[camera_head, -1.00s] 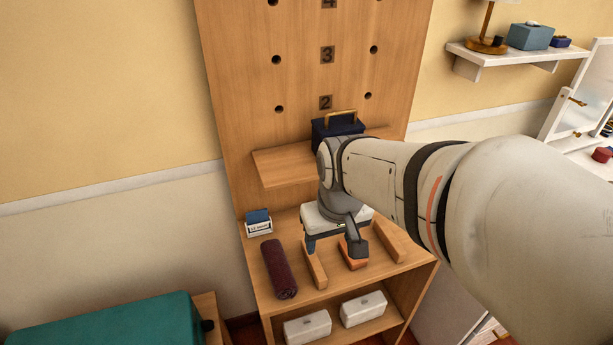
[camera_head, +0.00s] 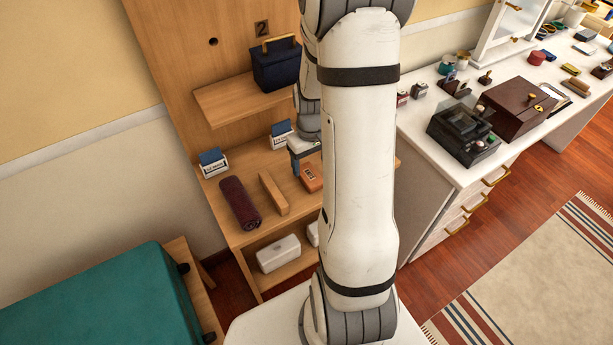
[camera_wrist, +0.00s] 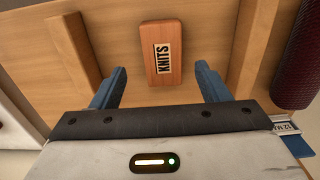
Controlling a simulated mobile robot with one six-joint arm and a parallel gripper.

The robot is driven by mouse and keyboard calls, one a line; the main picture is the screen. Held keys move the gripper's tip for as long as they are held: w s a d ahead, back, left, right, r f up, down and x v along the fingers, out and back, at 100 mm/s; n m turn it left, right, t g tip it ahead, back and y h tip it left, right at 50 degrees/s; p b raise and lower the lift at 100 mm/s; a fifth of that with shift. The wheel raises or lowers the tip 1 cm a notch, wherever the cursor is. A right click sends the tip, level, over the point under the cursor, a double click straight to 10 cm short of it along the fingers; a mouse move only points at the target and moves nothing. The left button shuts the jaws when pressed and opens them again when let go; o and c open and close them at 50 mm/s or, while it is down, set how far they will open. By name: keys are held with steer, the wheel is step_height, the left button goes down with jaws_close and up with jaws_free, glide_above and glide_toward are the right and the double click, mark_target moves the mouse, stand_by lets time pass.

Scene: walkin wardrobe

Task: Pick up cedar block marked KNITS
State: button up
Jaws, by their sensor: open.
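The cedar block marked KNITS (camera_wrist: 163,54) lies on the wooden shelf board in the wrist view, its label facing up. It is a reddish-orange block with a pale label, and it also shows in the head view (camera_head: 311,177). My gripper (camera_wrist: 160,84) is open, its two blue fingers apart. In the wrist view the block lies between the lines of the fingers, mostly beyond their tips. In the head view my gripper is just above and behind the block, partly hidden by my arm.
A wooden divider bar (camera_head: 273,194) and a dark red roll (camera_head: 239,203) lie left of the block. Blue-and-white card boxes (camera_head: 213,163) stand behind. White boxes (camera_head: 278,253) are below.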

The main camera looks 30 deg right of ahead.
mark_target(309, 174)
step_height(309, 174, down, 5)
steer(key=shift+a+r, duration=0.1)
steer(key=shift+a, duration=0.05)
steer(key=shift+c, duration=0.2)
steer(key=c, duration=1)
